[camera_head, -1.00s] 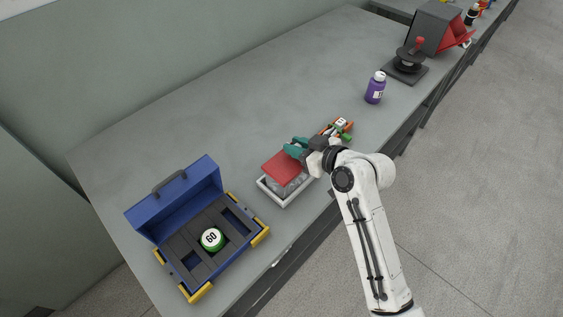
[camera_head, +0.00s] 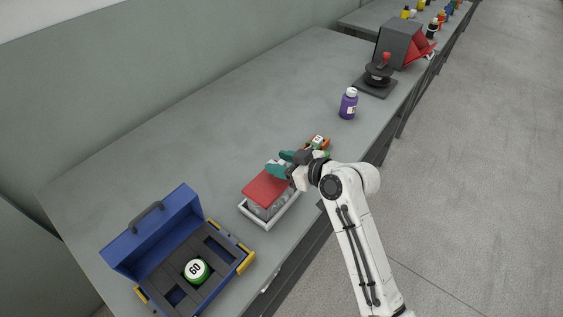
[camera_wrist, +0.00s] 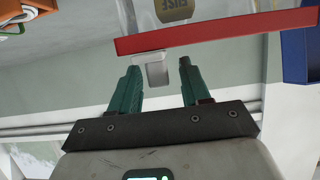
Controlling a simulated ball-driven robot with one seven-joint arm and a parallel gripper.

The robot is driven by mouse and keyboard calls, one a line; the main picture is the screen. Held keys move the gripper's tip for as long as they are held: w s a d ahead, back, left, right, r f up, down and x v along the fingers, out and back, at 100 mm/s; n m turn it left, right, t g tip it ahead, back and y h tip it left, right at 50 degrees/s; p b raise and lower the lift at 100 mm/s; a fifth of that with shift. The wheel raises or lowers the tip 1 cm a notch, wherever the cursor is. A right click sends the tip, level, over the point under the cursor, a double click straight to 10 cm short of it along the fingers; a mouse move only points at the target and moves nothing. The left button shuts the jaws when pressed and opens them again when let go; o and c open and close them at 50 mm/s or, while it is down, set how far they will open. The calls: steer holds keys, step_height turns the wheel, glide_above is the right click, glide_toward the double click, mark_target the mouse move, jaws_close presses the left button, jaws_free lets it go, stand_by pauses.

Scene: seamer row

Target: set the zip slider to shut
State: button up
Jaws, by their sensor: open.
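The zip slider (camera_wrist: 157,72) is a small light grey tab on a red strip (camera_wrist: 215,33) in the wrist view. A clear bag with a gold label (camera_wrist: 174,9) lies behind the strip. In the head view a red panel (camera_head: 265,187) sits over grey contents in a white tray (camera_head: 254,221). My gripper (camera_wrist: 159,67) is open, with one teal finger on each side of the slider. I cannot tell whether the fingers touch it. In the head view my gripper (camera_head: 279,163) is at the panel's far right edge; the slider is not distinguishable there.
Small orange and green items (camera_head: 318,143) lie beyond my gripper. A purple bottle (camera_head: 348,105) and a black device with a red knob (camera_head: 377,77) stand farther back. The left of the bench is clear.

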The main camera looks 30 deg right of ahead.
steer(key=b+v, duration=0.1)
steer(key=v, duration=0.9)
steer(key=shift+s, duration=0.3)
steer(key=shift+r, duration=0.1)
steer(key=s+a+f+m+g+h, duration=0.2)
steer(key=s+a+f+g, duration=0.2)
steer(key=s+f+g, duration=0.55)
steer(key=s+f+m+g+h, duration=0.1)
steer(key=s+f, duration=0.3)
steer(key=s, duration=0.3)
steer(key=s+f+m+g+h, duration=0.1)
steer(key=s+f, duration=0.2)
steer(key=s, duration=0.3)
steer(key=shift+s+f, duration=0.4)
